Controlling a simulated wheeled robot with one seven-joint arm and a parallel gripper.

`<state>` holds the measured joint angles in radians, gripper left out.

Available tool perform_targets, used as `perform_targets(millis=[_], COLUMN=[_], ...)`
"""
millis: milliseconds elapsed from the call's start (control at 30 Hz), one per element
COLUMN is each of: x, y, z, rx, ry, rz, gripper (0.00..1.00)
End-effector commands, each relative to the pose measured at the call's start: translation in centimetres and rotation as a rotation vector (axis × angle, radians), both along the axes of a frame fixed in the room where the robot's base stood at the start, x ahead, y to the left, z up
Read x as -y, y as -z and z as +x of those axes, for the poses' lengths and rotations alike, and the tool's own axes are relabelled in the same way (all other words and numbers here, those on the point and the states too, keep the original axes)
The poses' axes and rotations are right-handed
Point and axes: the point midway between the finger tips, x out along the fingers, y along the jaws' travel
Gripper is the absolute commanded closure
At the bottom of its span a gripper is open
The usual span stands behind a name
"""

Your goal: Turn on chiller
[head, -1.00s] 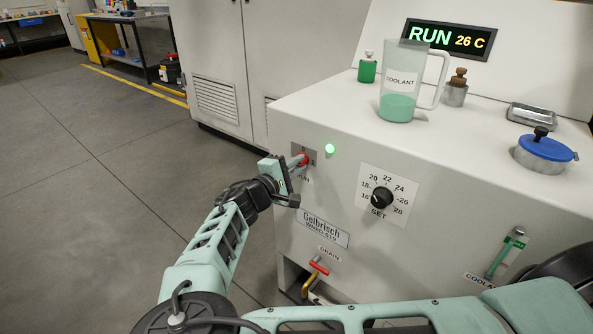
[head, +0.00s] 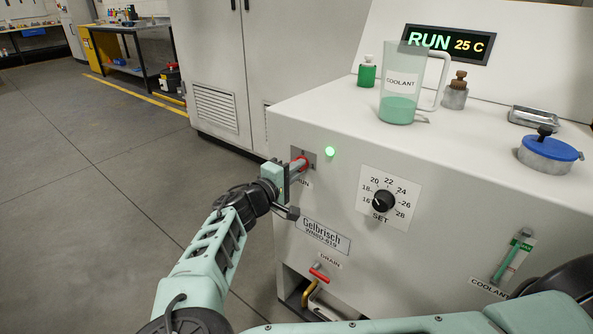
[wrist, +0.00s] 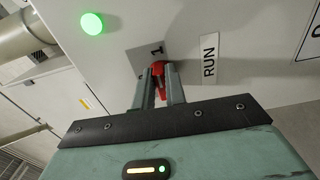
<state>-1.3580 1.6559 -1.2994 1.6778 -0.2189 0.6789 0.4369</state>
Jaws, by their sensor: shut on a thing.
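The chiller (head: 440,180) is a white cabinet with a display (head: 447,42) that reads RUN 25 C. A green lamp (head: 329,151) is lit on its front; it also glows in the wrist view (wrist: 92,23). Left of the lamp is a red RUN switch (head: 299,163) on a grey plate. My gripper (head: 293,170) is at this switch. In the wrist view its two fingers (wrist: 160,82) are shut around the red switch (wrist: 161,80), which partly hides between them. A "1" mark shows on the plate beside it.
A SET dial (head: 383,201) is right of the switch. A red-handled drain valve (head: 319,272) is below. A coolant jug (head: 398,95), a green bottle (head: 367,74) and a blue-lidded pot (head: 547,150) stand on top. Open floor (head: 80,200) lies to the left.

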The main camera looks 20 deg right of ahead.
Motion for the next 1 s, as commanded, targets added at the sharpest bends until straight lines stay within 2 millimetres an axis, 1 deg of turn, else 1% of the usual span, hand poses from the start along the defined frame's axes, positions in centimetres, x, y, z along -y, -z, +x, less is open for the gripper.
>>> perform_targets(millis=[67, 100, 167, 433, 567, 667, 733, 1000], x=[0.0, 0.0, 0.0, 0.0, -0.7, -1.8, -3.0, -8.3], y=[0.2, 0.2, 0.2, 0.1, 0.1, 0.1, 0.1, 0.1], z=[-0.1, -0.1, -0.1, 0.0, -0.4, -1.1, -1.9, -5.5], rx=[0.000, 0.000, 0.000, -0.001, -0.001, 0.000, 0.000, -0.001], ry=[0.001, 0.001, 0.001, 0.001, -0.001, -0.003, -0.003, -0.004], rz=[0.002, 0.002, 0.002, 0.001, 0.002, 0.002, 0.002, 0.003], gripper=[1.00, 0.82, 0.65, 0.65, 0.65, 0.65, 0.65, 0.65])
